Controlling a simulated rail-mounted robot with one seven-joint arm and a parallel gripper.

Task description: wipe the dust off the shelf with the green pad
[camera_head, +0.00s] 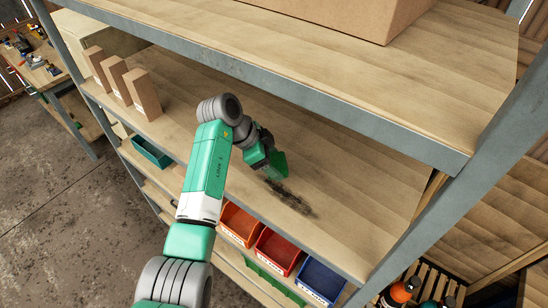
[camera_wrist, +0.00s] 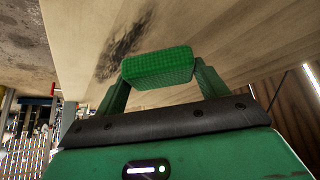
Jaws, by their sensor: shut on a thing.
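My gripper (camera_head: 269,166) is shut on the green pad (camera_head: 281,165), over the middle wooden shelf (camera_head: 340,205). In the wrist view the pad (camera_wrist: 158,68) is a textured green block between the two fingers of my gripper (camera_wrist: 160,80). A dark, smudgy dust patch (camera_head: 290,197) lies on the shelf just right of and in front of the pad. The dust also shows in the wrist view (camera_wrist: 124,45), beyond the pad. I cannot tell whether the pad touches the shelf surface.
Several upright cardboard boxes (camera_head: 116,79) stand at the left end of this shelf. An upper shelf (camera_head: 330,70) with a large box (camera_head: 345,12) is above. Orange, red and blue bins (camera_head: 321,280) sit below. A grey metal post (camera_head: 455,185) stands at right.

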